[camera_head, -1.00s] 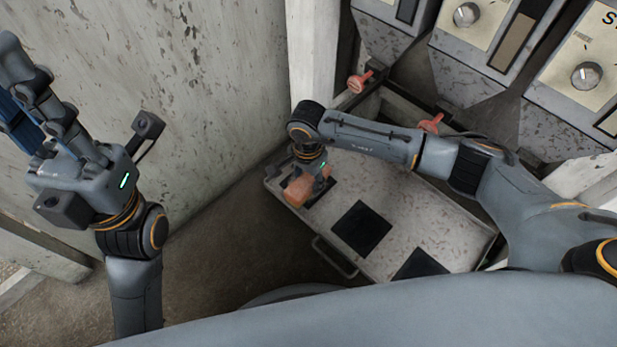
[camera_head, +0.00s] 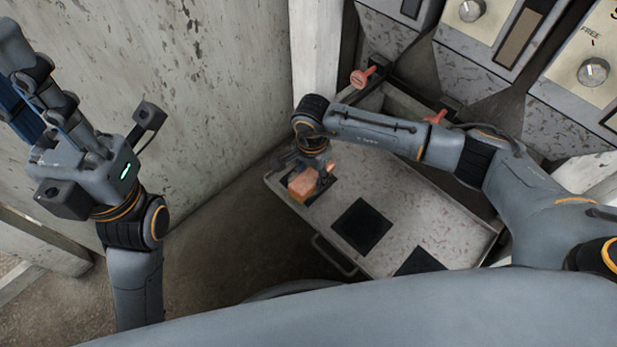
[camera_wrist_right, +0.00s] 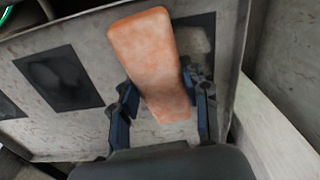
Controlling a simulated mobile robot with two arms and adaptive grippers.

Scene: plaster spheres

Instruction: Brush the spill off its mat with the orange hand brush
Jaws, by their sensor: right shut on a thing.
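The orange hand brush (camera_head: 301,187) is over the far-left end of the grey trolley top. My right gripper (camera_head: 314,178) is shut on it. In the right wrist view the brush (camera_wrist_right: 146,50) lies between the two fingers of the gripper (camera_wrist_right: 160,90) and hides part of a black mat (camera_wrist_right: 204,24). A dull greyish patch, perhaps the spill (camera_wrist_right: 197,42), shows on that mat beside the brush. I cannot tell whether the brush touches the mat. My left gripper (camera_head: 30,75) is raised at the left, far from the trolley; its finger opening is unclear.
The grey trolley top (camera_head: 400,205) has a raised rim and a handle (camera_head: 333,255). Two more black mats lie on it, a middle one (camera_head: 362,227) and a near one (camera_head: 419,262). A post (camera_head: 316,55) and dial machines (camera_head: 480,60) stand behind.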

